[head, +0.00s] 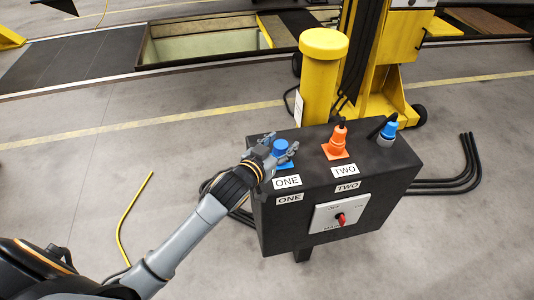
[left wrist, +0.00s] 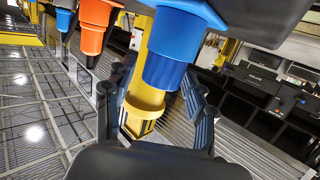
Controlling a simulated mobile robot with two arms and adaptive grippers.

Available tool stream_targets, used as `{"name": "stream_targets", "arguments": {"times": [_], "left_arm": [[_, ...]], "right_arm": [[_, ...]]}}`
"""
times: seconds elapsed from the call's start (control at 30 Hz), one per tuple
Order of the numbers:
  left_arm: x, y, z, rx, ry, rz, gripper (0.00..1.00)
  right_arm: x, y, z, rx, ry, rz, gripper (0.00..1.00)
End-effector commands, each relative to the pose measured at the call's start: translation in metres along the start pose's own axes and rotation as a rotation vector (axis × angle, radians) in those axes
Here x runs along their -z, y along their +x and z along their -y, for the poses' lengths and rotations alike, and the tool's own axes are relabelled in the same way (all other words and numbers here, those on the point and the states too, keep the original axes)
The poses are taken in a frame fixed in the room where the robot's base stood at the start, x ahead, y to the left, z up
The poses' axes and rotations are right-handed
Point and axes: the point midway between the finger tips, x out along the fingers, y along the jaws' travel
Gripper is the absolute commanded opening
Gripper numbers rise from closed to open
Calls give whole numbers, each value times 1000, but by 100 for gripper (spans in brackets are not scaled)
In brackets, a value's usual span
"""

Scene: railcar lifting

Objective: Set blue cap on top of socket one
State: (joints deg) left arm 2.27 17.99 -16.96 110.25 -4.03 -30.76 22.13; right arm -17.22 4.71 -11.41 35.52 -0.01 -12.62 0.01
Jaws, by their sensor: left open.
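In the head view a blue cap (head: 281,147) stands upright on the blue base of socket one (head: 287,165), behind the front label ONE. No gap shows between cap and socket, but the gripper partly covers them. My left gripper (head: 277,148) is open, with its fingers around or close beside the cap. The left wrist view looks upside down. There the blue cap (left wrist: 166,72) is beyond the spread fingers of the left gripper (left wrist: 155,105), and its wider blue part joins the dark box. I cannot tell whether a finger touches it. My right gripper is not in view.
The black control box (head: 380,172) also carries an orange plug (head: 338,138) at TWO and a blue-and-grey plug (head: 388,131) at the right. A red switch (head: 340,219) is on its front. A yellow post (head: 320,85) stands behind. Floor at left is mostly clear.

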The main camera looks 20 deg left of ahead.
Motion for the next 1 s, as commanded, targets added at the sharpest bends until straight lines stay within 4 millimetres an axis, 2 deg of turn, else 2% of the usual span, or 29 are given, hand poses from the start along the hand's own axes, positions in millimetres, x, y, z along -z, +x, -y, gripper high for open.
{"name": "stream_targets", "arguments": {"times": [0.3,0.5,0.7,1.0], "left_arm": [[-1,-69,0,-1,-1,-7,56],[1,-103,0,0,-1,-10,56],[3,-118,0,0,-1,-11,56],[4,-118,0,0,-1,-13,56]], "right_arm": [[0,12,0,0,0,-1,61],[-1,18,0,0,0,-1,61],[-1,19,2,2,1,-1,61],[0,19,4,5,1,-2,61]]}}
